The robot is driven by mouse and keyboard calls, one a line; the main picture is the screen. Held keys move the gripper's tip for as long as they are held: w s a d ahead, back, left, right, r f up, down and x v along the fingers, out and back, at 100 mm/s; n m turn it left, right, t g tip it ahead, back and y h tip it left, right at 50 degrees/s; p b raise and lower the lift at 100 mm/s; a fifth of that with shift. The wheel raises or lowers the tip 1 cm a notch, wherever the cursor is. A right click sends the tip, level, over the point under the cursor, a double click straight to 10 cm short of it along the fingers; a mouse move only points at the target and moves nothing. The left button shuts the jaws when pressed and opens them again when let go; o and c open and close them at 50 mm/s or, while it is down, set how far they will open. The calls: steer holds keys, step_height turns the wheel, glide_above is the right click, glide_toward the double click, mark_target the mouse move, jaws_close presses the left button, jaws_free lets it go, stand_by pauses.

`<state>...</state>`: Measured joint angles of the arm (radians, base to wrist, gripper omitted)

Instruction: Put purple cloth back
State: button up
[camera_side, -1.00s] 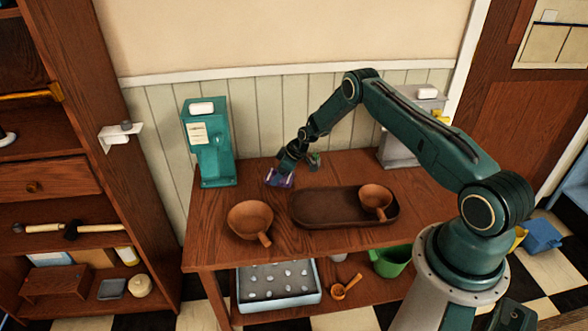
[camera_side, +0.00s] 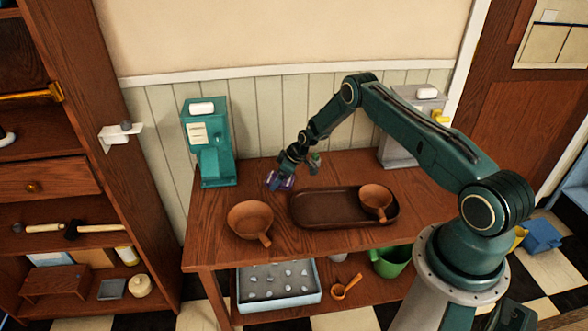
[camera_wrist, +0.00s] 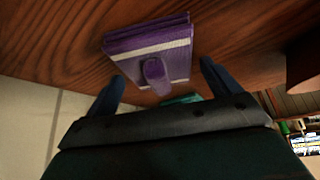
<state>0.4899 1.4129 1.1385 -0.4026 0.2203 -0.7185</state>
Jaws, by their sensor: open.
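The purple cloth (camera_side: 275,182) is folded, with a pale stripe and a small purple tab. It lies on the wooden table (camera_side: 208,245) toward the back, right of the teal dispenser. My gripper (camera_side: 287,180) is low over the tabletop, right at the cloth. In the wrist view, the folded cloth (camera_wrist: 150,45) shows ahead of my gripper (camera_wrist: 160,76). Its two dark fingers are spread wide to either side of the cloth's near part, with nothing pinched between them. Whether a finger touches the cloth cannot be told.
The teal dispenser (camera_side: 211,150) stands at the back left. A brown bowl with a handle (camera_side: 250,218) and a dark tray (camera_side: 320,210) holding a smaller bowl (camera_side: 376,200) stand in front. A grey dispenser (camera_side: 402,150) is at the back right.

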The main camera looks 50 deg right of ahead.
steer(key=shift+r, duration=0.1)
steer(key=v, duration=1.2)
stand_by(0.6)
steer(key=s+a+r, duration=0.3)
steer(key=a+r, duration=0.2)
steer(key=r, duration=0.5)
steer(key=s+a+r+m+h, duration=0.1)
steer(key=s+a+r, duration=0.25)
steer(key=r, duration=0.55)
steer(key=s+a+r, duration=0.3)
steer(key=a+r, duration=0.2)
steer(key=r, duration=0.5)
steer(key=s+a+r+m+h, duration=0.1)
steer(key=s+a+r, duration=0.25)
steer(key=s, duration=0.35)
steer(key=s+a+r+m, duration=0.1)
steer(key=s+a+r, duration=0.25)
steer(key=s, duration=0.25)
steer(key=s+a+m, duration=0.1)
steer(key=s+a, duration=0.1)
steer(key=s, duration=1.2)
steer(key=shift+r, duration=0.15)
